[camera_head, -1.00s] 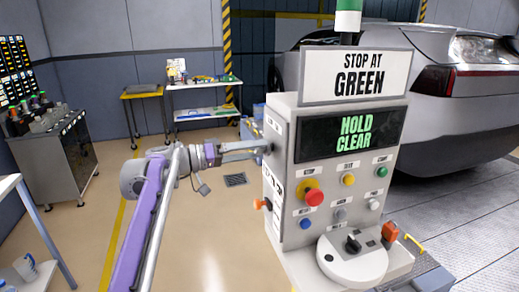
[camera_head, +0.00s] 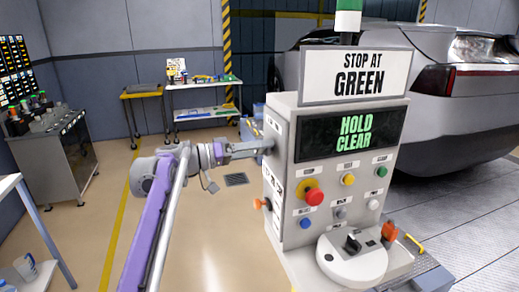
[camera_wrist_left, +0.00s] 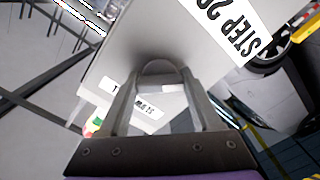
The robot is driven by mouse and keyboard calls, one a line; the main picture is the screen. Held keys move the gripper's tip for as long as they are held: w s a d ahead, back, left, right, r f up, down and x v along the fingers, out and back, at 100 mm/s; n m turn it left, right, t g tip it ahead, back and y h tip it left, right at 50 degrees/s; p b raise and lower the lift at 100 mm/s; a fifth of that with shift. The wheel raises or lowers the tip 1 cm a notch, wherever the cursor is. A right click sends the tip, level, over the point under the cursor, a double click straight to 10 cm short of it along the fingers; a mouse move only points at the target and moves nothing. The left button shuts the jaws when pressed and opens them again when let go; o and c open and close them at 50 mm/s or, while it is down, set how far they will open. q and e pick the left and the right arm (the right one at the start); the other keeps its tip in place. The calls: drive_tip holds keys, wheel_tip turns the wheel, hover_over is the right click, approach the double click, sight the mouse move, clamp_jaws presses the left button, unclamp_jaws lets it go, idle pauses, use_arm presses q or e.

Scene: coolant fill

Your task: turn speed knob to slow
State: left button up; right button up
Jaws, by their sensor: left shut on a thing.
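The grey control console (camera_head: 283,215) stands right of centre in the head view. My left gripper (camera_head: 264,147) reaches its left side panel from the left. Its fingers are shut on a small dark knob (camera_head: 270,147) on that panel, mostly hidden by the fingers. In the left wrist view the two fingers (camera_wrist_left: 160,85) close around a rounded grey knob (camera_wrist_left: 160,67) against the pale panel. Which way the knob points cannot be told. My right gripper is not in view.
The console front has a red emergency button (camera_head: 314,197), several coloured buttons and a screen (camera_head: 350,134) reading "HOLD CLEAR". An orange knob (camera_head: 262,204) sticks out below my gripper. A silver car (camera_head: 460,110) stands behind. Floor left of the console is open.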

use_arm(q)
drive_tip(key=n+p, duration=0.2)
drive_tip(key=n, duration=0.1)
drive_tip(key=shift+r+p, duration=0.2)
drive_tip(key=shift+p, duration=0.2)
drive_tip(key=n+p, duration=0.2)
drive_tip(key=n, duration=0.3)
drive_tip(key=shift+n+p, duration=0.3)
drive_tip(key=shift+n, duration=0.1)
drive_tip(key=n+p, duration=0.1)
drive_tip(key=n, duration=0.3)
drive_tip(key=shift+f+n, duration=0.1)
drive_tip(key=shift+n, duration=0.2)
drive_tip(key=shift+f+n+p, duration=0.1)
drive_tip(key=shift+n+p, duration=0.3)
drive_tip(key=shift+n, duration=1.9)
drive_tip(key=o, duration=1.4)
drive_tip(key=b+v, duration=0.1)
drive_tip(key=v, duration=1)
